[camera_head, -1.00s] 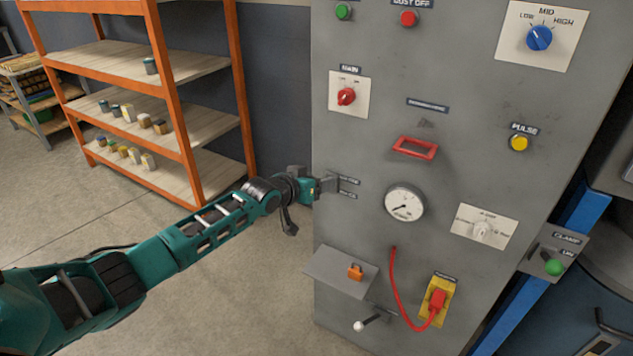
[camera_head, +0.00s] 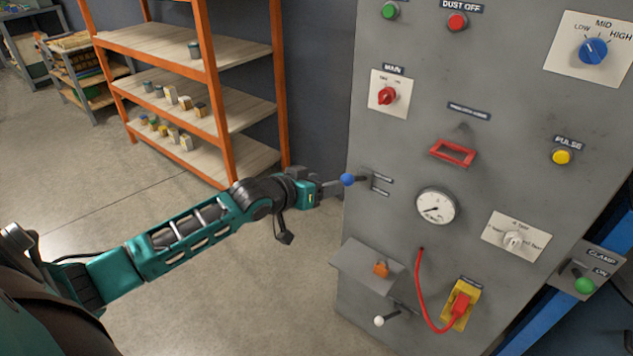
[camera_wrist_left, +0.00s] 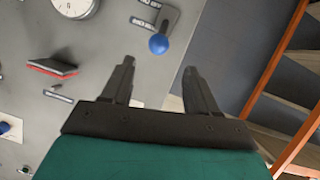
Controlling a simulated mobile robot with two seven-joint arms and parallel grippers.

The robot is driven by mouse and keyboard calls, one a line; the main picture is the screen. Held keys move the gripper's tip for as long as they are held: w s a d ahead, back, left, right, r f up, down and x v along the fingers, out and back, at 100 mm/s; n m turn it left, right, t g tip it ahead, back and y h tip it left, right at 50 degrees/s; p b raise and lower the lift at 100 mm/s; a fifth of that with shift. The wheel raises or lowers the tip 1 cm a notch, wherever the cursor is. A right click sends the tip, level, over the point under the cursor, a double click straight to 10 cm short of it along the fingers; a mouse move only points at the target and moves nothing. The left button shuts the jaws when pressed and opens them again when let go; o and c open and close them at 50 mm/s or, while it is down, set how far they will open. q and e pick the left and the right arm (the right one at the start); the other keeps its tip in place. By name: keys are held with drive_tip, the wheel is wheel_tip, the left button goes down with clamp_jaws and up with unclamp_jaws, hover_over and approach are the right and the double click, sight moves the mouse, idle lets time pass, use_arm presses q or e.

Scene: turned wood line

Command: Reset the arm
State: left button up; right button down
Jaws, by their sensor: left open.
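My left arm reaches in from the left in the head view. Its gripper (camera_head: 334,188) is beside the left edge of the grey control panel (camera_head: 400,150). A lever with a blue ball knob (camera_head: 347,180) sticks out from the panel right by the fingertips. In the left wrist view the two fingers (camera_wrist_left: 158,80) are spread apart with nothing between them. The lever's labels are too small to read. My right gripper does not show.
An orange rack (camera_head: 215,90) stands behind. Floor left of the panel is clear.

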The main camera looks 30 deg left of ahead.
use_arm(q)
drive_tip(key=shift+s+a+r, duration=0.1)
drive_tip(key=shift+s+r, duration=0.2)
drive_tip(key=shift+s, duration=0.35)
drive_tip(key=s+d+f+m+g, duration=0.1)
drive_tip(key=s+d+f, duration=0.6)
drive_tip(key=s, duration=0.4)
drive_tip(key=s+d+f+m+g, duration=0.1)
drive_tip(key=s+d+f+m, duration=0.1)
drive_tip(key=s+d+f, duration=0.5)
drive_tip(key=s+f, duration=0.1)
drive_tip(key=s, duration=0.2)
drive_tip(key=shift+s+d+g+y, duration=0.25)
drive_tip(key=shift+s+g+y, duration=0.05)
drive_tip(key=shift+s, duration=0.1)
